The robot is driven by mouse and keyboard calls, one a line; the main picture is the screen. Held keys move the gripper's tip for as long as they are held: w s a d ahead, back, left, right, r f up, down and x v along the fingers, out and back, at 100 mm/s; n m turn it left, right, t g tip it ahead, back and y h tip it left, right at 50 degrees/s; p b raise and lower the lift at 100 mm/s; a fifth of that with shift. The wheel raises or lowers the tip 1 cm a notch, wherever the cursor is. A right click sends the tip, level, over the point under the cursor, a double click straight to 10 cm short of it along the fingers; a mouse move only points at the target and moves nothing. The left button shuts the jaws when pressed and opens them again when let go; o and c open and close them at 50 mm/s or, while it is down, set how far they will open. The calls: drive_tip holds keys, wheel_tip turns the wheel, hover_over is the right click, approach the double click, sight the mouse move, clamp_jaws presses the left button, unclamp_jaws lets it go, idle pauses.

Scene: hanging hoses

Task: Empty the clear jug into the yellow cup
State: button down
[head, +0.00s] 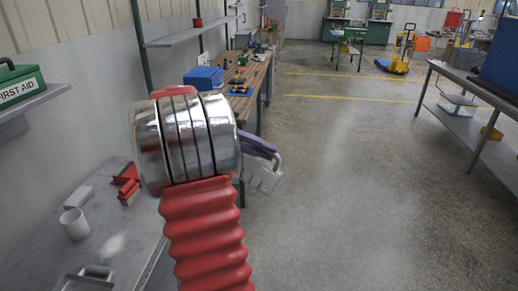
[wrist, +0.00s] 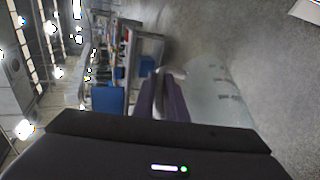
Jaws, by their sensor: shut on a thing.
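The clear jug (head: 264,179) is mostly hidden behind my arm in the head view; part of its transparent body and a pale handle show. My gripper (head: 274,152), with purple fingers, is shut on the jug at its handle, beyond the chrome rings of my arm. In the wrist view, my gripper (wrist: 168,78) reaches to the handle, and the jug (wrist: 215,92) appears as a see-through shape with small dark marks. The jug is held in the air above the floor. I cannot tell its contents. I cannot make out a yellow cup in either view.
A wooden bench (head: 254,86) with a blue box (head: 203,78) stands behind. A metal table (head: 478,82) is at the right. Open floor lies between.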

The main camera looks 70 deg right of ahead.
sight(278, 160)
drive_tip(key=shift+s, duration=0.3)
drive_tip(key=shift+s+a+r+m+t, duration=0.15)
drive_tip(key=shift+s+r+m+t, duration=0.1)
drive_tip(key=shift+s+t, duration=0.55)
drive_tip(key=shift+s+a+r+m+t, duration=0.2)
drive_tip(key=shift+s+t, duration=0.3)
drive_tip(key=shift+s, duration=0.55)
drive_tip(key=s+a+m+t, duration=0.2)
drive_tip(key=s+t, duration=0.8)
drive_tip(key=s, duration=0.4)
drive_tip(key=shift+s+f+t+h, duration=0.2)
drive_tip(key=shift+s+t+h, duration=0.1)
drive_tip(key=shift+h, duration=0.1)
drive_tip(key=shift+s, duration=0.1)
